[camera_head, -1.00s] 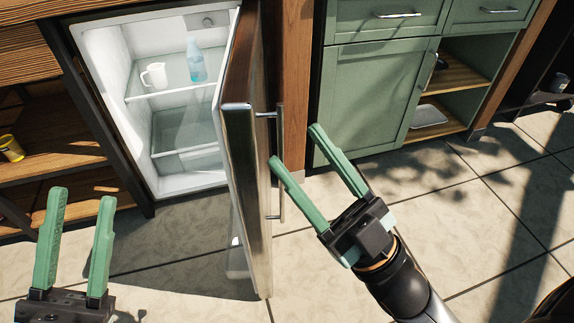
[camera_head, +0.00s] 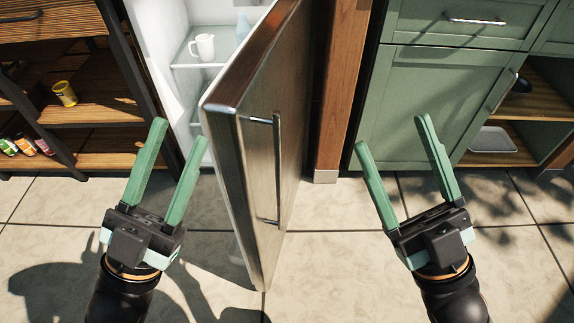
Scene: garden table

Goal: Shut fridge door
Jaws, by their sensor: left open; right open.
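The fridge door (camera_head: 258,150) is brown-grey metal with a vertical bar handle (camera_head: 277,170) on its outer face. It stands open, swung out toward me. The white fridge interior (camera_head: 172,35) shows to its left, partly hidden by the door. My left gripper (camera_head: 178,136) is open and empty, to the left of the door in front of the fridge opening. My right gripper (camera_head: 390,133) is open and empty, to the right of the door and apart from the handle, in front of the green cabinet.
Wooden shelves (camera_head: 90,102) with a yellow cup (camera_head: 64,93) stand at left. A green cabinet (camera_head: 425,100) is at right.

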